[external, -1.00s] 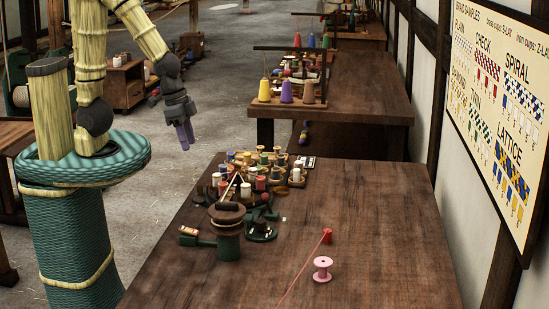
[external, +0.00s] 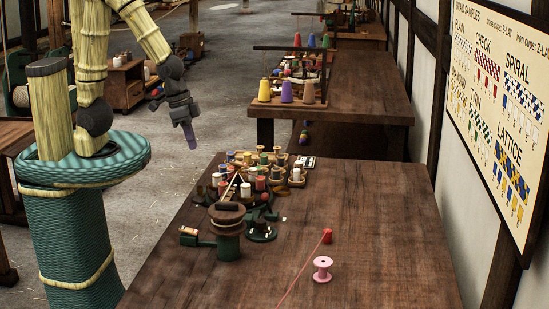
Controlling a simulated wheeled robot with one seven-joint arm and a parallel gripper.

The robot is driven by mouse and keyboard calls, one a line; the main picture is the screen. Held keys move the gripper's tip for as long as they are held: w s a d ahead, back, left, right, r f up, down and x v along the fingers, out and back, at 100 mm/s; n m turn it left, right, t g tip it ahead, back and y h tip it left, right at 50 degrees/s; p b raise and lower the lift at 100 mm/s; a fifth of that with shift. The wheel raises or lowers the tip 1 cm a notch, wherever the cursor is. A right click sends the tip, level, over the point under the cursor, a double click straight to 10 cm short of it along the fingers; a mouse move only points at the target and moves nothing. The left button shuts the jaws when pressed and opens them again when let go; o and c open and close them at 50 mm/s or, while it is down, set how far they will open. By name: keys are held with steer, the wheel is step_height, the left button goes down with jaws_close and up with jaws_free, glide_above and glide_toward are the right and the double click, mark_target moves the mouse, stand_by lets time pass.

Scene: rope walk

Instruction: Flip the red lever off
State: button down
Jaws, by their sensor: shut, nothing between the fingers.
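My gripper (external: 191,141) hangs in the air left of the table's far part, over the grey floor. Its purple fingers are together and hold nothing. It is apart from everything on the table. A green machine with a brown round top (external: 227,214) stands at the table's left edge. A small red part (external: 264,197) shows just behind it, among the spools. It is too small to tell whether this is the red lever, or how it is set.
Several coloured spools crowd a wooden rack (external: 297,183) behind the machine. Bare tabletop (external: 375,200) lies at the right. Another table (external: 365,85) stands beyond.

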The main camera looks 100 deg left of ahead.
steer(key=w+a+f+n, duration=0.2)
steer(key=w+f+n, duration=0.1)
steer(key=n, duration=0.3)
steer(key=w+a+f+n+t+b, duration=0.1)
steer(key=w+a+f+n, duration=0.1)
steer(key=n, duration=0.5)
steer(key=w+a+f+n+t, duration=0.1)
steer(key=w+a+f+n, duration=0.1)
steer(key=w+f+n, duration=0.2)
steer(key=shift+w+a+n+y, duration=0.35)
steer(key=shift+w+n+y, duration=0.05)
steer(key=shift+w+n, duration=0.85)
steer(key=shift+f, duration=0.1)
glide_toward(268, 204)
steer(key=shift+s+a+f+p, duration=0.1)
steer(key=shift+s+f+p, duration=0.05)
steer(key=shift+f, duration=1.1)
steer(key=shift+s+a+f+p, duration=0.1)
steer(key=shift+f+p, duration=0.05)
steer(key=shift+f, duration=1.1)
